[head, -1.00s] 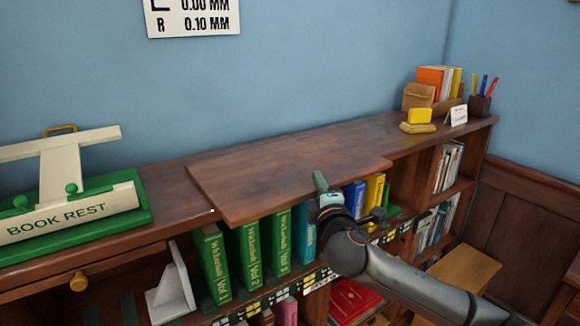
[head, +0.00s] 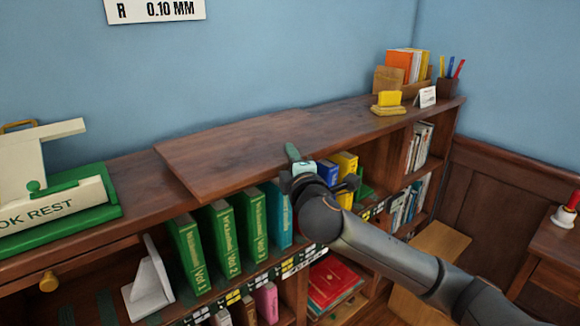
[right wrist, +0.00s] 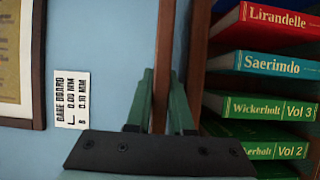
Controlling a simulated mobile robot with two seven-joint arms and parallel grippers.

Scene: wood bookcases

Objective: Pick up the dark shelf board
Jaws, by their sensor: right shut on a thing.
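The dark shelf board (head: 225,155) is a flat brown plank over the top of the bookcase, its front edge sticking out past the bookcase front. My right gripper (head: 298,160) is at the board's front edge, toward its right end, and hides part of it. In the right wrist view the green fingers (right wrist: 162,105) are shut on the board (right wrist: 164,50), which shows edge-on between them. A strip of blue wall shows there between the board and the bookcase's brown top edge (right wrist: 198,50). My left gripper is not in view.
Green volumes (head: 220,238) stand below the board. A white and green book rest (head: 60,200) stands left on the bookcase top (head: 355,118). A yellow item (head: 389,103), a card (head: 427,97) and a pen cup (head: 447,88) stand right. A white bookend (head: 150,285) is below.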

